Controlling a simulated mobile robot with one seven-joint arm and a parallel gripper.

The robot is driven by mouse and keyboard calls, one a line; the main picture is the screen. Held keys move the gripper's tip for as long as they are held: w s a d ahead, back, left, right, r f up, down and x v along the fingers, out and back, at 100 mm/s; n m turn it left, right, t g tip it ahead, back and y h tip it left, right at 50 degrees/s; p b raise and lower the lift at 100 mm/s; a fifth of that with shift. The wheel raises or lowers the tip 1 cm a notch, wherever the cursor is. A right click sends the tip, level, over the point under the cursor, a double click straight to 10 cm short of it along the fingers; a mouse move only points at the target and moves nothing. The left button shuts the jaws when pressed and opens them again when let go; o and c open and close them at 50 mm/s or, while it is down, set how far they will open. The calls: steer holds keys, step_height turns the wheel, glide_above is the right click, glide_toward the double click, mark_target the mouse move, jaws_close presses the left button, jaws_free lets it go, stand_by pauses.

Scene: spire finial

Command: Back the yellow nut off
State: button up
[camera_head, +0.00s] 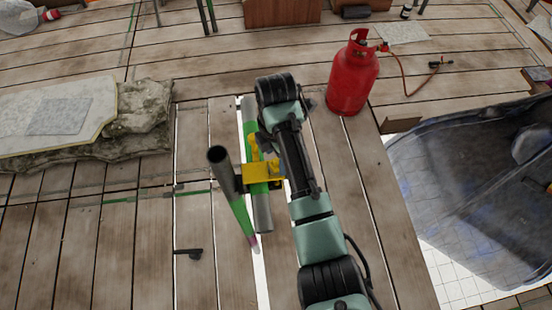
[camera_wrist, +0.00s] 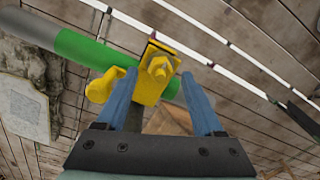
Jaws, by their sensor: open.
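The yellow nut (camera_wrist: 160,68) sits on a yellow clamp (camera_wrist: 150,90) in the wrist view. The clamp also shows in the head view (camera_head: 258,172), around or against grey and green tubes. My gripper (camera_wrist: 158,76) is open, with one blue finger on each side of the nut and clamp. Gaps show between nut and fingers; I cannot tell the depth between them. A rounded yellow piece (camera_wrist: 104,84) lies just left of the left finger. In the head view my arm hides the gripper and the nut cannot be made out.
One tube (camera_head: 236,205) has a dark open end; a second tube (camera_head: 262,212) stands beside it. A red gas cylinder (camera_head: 353,75) stands right of my arm. A stone-edged slab (camera_head: 80,115) lies left, a dark tarpaulin-like sheet (camera_head: 470,185) right. Plank floor shows between.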

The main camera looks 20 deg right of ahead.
step_height(320, 180, up, 11)
steer(key=p, duration=0.3)
steer(key=shift+f, duration=0.1)
stand_by(0.4)
steer(key=w+a+r+m+t+b, duration=0.3)
steer(key=w+a+r+m+t, duration=0.35)
steer(key=w+r, duration=0.65)
steer(key=a+r+m+t+b, duration=0.25)
steer(key=a+r+t, duration=0.25)
steer(key=r+t, duration=0.55)
steer(key=s+a+r+m+t+b, duration=0.1)
steer(key=s+r+m+t, duration=0.4)
steer(key=s+r, duration=0.4)
steer(key=s+a+r+m+t+b, duration=0.1)
steer(key=s+r+m+t, duration=0.4)
steer(key=r, duration=1.2)
steer(key=s+a, duration=0.1)
steer(key=s, duration=0.3)
steer(key=shift+s, duration=0.2)
